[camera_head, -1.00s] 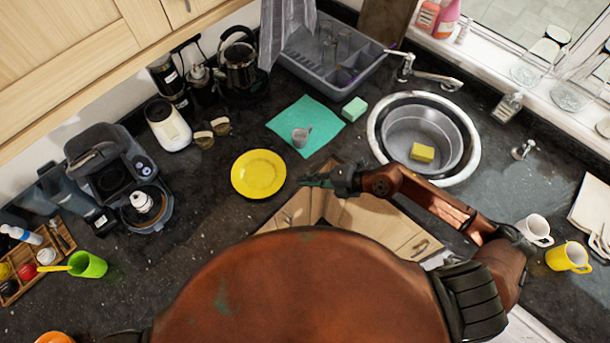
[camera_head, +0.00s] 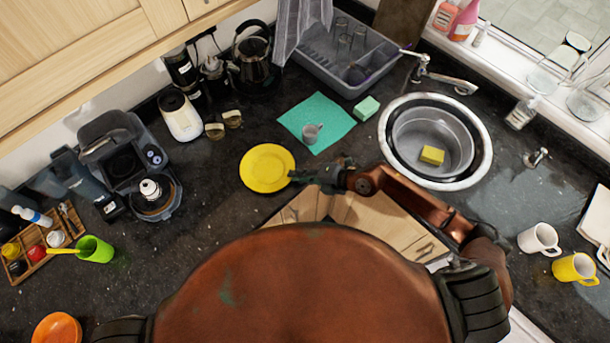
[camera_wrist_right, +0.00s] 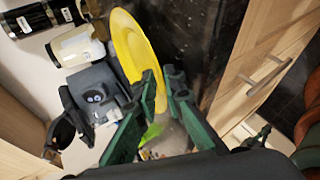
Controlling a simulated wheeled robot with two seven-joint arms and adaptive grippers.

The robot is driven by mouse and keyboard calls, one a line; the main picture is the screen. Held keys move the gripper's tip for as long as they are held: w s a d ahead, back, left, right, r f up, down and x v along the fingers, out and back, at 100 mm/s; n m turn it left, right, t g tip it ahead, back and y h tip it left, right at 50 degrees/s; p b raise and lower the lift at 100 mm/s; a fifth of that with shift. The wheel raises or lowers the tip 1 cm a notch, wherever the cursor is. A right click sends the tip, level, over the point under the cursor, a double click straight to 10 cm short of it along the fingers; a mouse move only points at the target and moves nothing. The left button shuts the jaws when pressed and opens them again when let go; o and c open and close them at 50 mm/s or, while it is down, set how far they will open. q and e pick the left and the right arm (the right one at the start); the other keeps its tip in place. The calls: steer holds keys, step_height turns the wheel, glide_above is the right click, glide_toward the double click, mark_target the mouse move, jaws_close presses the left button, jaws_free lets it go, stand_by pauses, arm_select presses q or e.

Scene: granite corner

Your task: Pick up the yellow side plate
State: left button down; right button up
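The yellow side plate (camera_head: 267,168) lies flat on the dark granite counter, left of the teal cloth's lower part. My right gripper (camera_head: 296,177) is at the plate's right rim in the head view. In the right wrist view the plate (camera_wrist_right: 133,42) stretches away from the fingers, and its near rim shows between the two fingertips of my right gripper (camera_wrist_right: 161,80). The fingers are apart; I cannot tell whether either touches the rim. My left gripper is not in view.
The sink (camera_head: 480,165) is to the right. A coffee machine (camera_head: 125,165) and white kettle-like appliance (camera_head: 181,117) stand to the left. Bare counter lies left of the plate.

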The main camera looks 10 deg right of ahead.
steer(key=shift+w+a+f, duration=0.1)
steer(key=shift+a, duration=0.1)
steer(key=shift+c, duration=0.4)
jaws_close()
